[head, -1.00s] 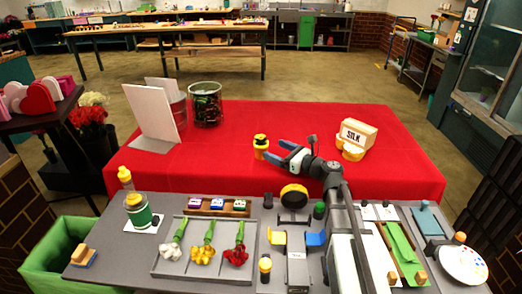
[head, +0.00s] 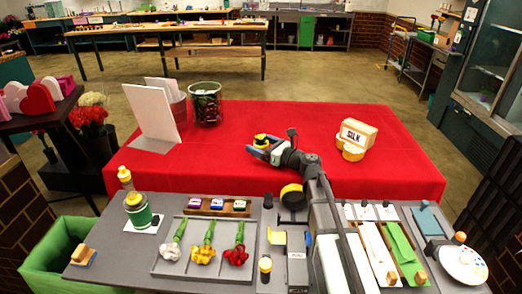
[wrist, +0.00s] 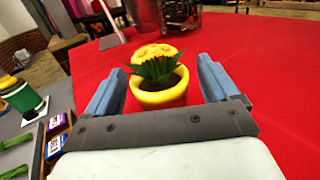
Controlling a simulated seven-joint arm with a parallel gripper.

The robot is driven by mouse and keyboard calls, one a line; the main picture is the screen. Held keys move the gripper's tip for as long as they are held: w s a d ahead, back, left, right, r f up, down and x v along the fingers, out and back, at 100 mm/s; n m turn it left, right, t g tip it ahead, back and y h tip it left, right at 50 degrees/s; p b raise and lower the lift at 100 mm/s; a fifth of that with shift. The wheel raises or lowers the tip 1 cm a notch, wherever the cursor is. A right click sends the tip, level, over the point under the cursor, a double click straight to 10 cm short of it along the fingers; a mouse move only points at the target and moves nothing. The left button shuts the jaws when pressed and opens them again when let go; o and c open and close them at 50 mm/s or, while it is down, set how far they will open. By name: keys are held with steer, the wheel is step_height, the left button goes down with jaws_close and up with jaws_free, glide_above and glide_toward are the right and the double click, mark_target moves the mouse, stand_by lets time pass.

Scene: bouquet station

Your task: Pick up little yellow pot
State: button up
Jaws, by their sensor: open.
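The little yellow pot (wrist: 158,96) stands upright on the red table, with green leaves and yellow flowers in it. In the wrist view it sits between the two blue fingers of my gripper (wrist: 160,88), with a gap on each side. In the head view my gripper (head: 260,148) is at the pot (head: 261,140) and hides its lower part. My gripper is open and holds nothing.
A cream SILK box (head: 357,134) with a yellow item before it stands to the right on the red cloth (head: 300,120). A grey workbench with flowers and tools lies in front.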

steer(key=shift+c, duration=0.3)
steer(key=c, duration=1.3)
